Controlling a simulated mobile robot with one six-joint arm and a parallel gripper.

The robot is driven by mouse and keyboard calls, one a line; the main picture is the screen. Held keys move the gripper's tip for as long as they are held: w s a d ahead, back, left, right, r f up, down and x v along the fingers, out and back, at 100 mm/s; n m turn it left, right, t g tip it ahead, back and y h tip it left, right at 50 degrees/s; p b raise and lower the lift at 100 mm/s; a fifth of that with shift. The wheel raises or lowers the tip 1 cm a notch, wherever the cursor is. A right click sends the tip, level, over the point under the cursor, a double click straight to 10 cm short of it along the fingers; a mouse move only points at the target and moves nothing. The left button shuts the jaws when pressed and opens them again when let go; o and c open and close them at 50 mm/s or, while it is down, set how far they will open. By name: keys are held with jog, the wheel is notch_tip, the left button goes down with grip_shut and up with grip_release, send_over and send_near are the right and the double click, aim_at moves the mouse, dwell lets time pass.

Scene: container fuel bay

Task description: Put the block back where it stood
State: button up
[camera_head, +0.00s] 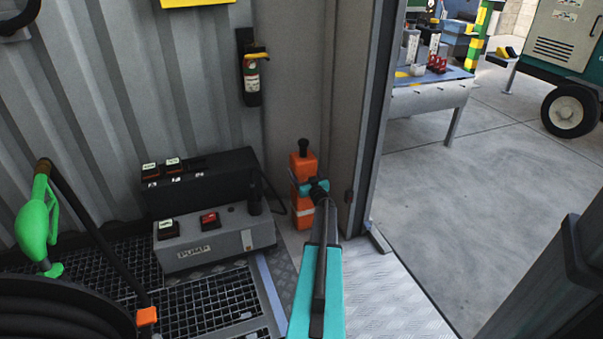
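An orange block (303,165) with pale bands and a black knob on top stands upright in the corner by the door post. Its lower part shows below my gripper, down to the floor. My gripper (308,187) is at the end of the teal and black arm, in front of the block's middle. The gripper overlaps the block in the picture. I cannot tell whether it touches the block, and its fingers are too small and covered to read as open or shut.
A grey pump box (207,246) with switches and a black box (200,176) stand left of the block. A green nozzle (37,228) and black hose are at far left. The open doorway and clear floor (450,180) lie right.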

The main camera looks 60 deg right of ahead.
aim_at(307, 177)
jog(key=o, duration=1.8)
jog(key=shift+o, duration=0.2)
jog(key=shift+r, duration=0.15)
jog(key=shift+p+v, duration=0.5)
jog(key=shift+v, duration=1.25)
jog(key=p+v, duration=0.2)
jog(key=v, duration=0.6)
jog(key=shift+s+a, duration=0.15)
jog(key=shift+s, duration=0.05)
jog(key=shift+r, duration=0.15)
notch_tip(307, 177, up, 9)
jog(key=p, duration=0.9)
jog(key=shift+r+p, duration=0.45)
jog(key=shift+p, duration=0.1)
